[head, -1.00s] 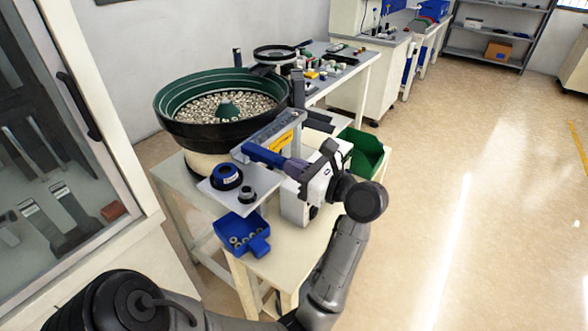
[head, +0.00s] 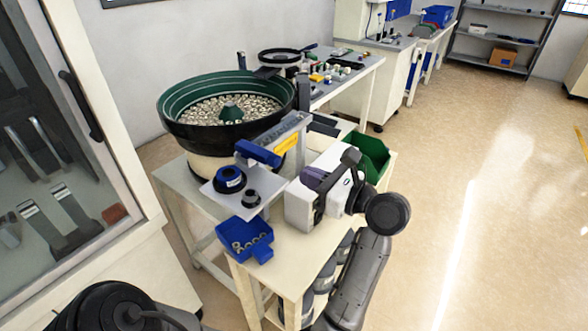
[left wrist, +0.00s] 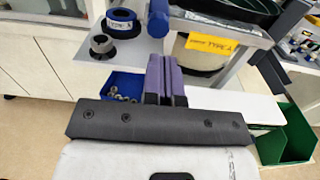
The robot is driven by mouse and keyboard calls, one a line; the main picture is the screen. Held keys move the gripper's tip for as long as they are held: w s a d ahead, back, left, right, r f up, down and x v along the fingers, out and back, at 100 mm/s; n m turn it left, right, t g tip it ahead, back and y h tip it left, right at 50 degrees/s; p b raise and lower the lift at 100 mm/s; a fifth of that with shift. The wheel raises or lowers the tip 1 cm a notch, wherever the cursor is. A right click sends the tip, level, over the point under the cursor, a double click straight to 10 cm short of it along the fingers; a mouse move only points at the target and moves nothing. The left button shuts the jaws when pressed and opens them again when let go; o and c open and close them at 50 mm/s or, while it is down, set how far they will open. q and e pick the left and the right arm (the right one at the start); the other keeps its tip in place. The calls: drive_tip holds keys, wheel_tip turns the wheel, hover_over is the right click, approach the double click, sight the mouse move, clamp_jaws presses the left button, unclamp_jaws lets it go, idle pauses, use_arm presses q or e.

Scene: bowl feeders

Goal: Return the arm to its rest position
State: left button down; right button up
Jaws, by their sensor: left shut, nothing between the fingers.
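My left gripper (head: 315,178) is over the near right part of the feeder table, beside the feeder's track. Its white body and dark wrist show, with the arm reaching up from the bottom. The purple fingers are pressed together and empty in the left wrist view (left wrist: 164,75). They point toward the feeder, and the blue cylinder (head: 258,153) on the track lies beyond them, to their left in the head view. The cylinder also shows in the left wrist view (left wrist: 158,20). My right gripper is in neither view.
A green bowl feeder (head: 178,112) full of small metal parts stands on the table (head: 285,262). A blue bin (head: 262,247) with several ring parts is at its front. A green bin (head: 371,158) is behind my gripper. A glass-doored cabinet (head: 135,190) stands left; open floor lies right.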

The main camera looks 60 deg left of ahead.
use_arm(q)
drive_tip(key=p+v, duration=0.1)
drive_tip(key=v, duration=0.7)
drive_tip(key=shift+r+p, duration=0.15)
drive_tip(key=shift+p, duration=0.25)
drive_tip(key=shift+d, duration=0.1)
